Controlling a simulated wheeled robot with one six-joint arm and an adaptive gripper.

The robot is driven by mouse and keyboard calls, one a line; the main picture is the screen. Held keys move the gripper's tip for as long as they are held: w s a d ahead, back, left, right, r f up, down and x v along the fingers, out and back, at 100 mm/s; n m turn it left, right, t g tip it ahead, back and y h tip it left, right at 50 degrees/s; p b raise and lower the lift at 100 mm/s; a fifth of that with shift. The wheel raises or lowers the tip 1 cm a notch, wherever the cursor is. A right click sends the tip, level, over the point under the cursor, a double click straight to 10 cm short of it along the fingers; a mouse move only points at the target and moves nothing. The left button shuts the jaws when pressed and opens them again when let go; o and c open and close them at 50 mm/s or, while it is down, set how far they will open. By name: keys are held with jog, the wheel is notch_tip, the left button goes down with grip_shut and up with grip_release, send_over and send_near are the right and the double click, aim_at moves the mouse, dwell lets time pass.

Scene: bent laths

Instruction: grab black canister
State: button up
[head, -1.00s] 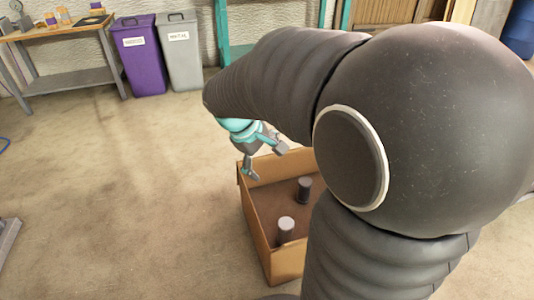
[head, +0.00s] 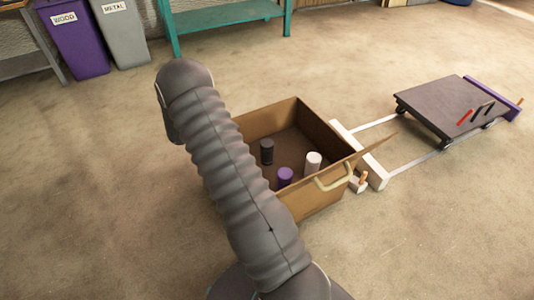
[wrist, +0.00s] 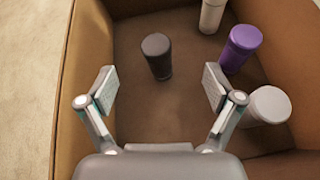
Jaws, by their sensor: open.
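The black canister (head: 267,152) stands in the brown box (head: 325,195). In the wrist view, the black canister (wrist: 157,57) is ahead of my gripper (wrist: 160,88), roughly centred between the fingers and apart from both. My gripper is open and empty, over the box. In the head view my arm hides the gripper and the box's left side.
A purple canister (wrist: 241,48), a white one (wrist: 212,14) and a light grey one (wrist: 270,105) stand to the right inside the box. The box walls rise on both sides. A dark cart (head: 440,105) stands beyond the box, with floor around.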

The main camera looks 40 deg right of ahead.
jog(key=n+h, duration=0.1)
jog(key=n, duration=0.1)
send_near(264, 144)
jog(key=x, duration=1.1)
jog(key=shift+d+f, duration=0.1)
jog(key=shift+d, duration=0.25)
grip_shut()
